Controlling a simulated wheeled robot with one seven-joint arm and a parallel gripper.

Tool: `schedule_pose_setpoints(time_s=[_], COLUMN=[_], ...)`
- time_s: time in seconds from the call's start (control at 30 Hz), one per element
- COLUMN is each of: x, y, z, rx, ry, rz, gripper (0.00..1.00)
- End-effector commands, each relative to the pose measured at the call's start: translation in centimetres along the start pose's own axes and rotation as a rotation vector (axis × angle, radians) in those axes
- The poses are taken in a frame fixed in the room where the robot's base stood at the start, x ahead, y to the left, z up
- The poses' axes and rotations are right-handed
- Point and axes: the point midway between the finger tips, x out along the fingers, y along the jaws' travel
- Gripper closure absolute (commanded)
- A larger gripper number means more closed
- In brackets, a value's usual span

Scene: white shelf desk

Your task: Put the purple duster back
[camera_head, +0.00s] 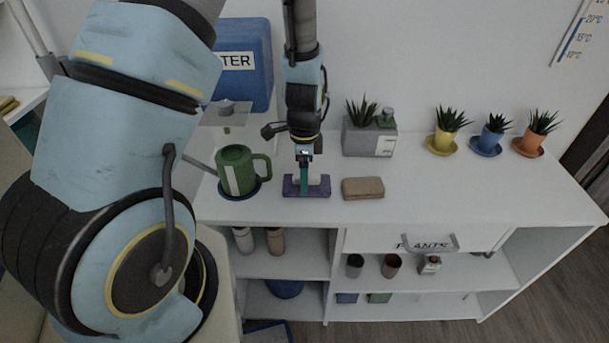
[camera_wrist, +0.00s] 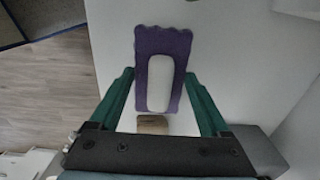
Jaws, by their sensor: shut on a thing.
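The purple duster (camera_head: 291,189), a purple base with a white handle on top, is at the front of the white desk top, between the green mug and a brown block. My gripper (camera_head: 306,172) points straight down over it and is shut on it. In the wrist view the duster (camera_wrist: 178,45) extends away between the green fingers of my gripper (camera_wrist: 159,75). The duster looks level and at or very near the desk surface. I cannot tell whether it touches the surface. Its underside is hidden.
A green mug (camera_head: 234,172) on a blue coaster stands close on the left. A brown block (camera_head: 362,188) lies just right. Behind are a grey planter (camera_head: 368,140) and a blue water tank (camera_head: 245,85). Small potted plants (camera_head: 490,138) stand at the right. The front right desk top is clear.

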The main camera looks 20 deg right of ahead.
Motion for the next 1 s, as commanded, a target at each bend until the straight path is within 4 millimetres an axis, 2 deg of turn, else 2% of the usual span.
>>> schedule_pose_setpoints(time_s=[0.1,0.43,0.47,0.5,0.63,1.0], x=[0.73,1.07,1.02,0.98,0.97,0.25], y=[0.03,0.01,0.01,0.01,0.02,-0.03], z=[0.0,-0.02,-0.03,-0.03,-0.03,-0.05], rx=[-0.001,0.0,0.0,0.0,0.0,0.001], ry=[0.0,0.0,0.001,0.0,0.0,0.001], rz=[0.0,-0.001,-0.001,-0.001,-0.001,-0.002], gripper=[0.64,0.64,0.18,0.13,0.0,0.0])
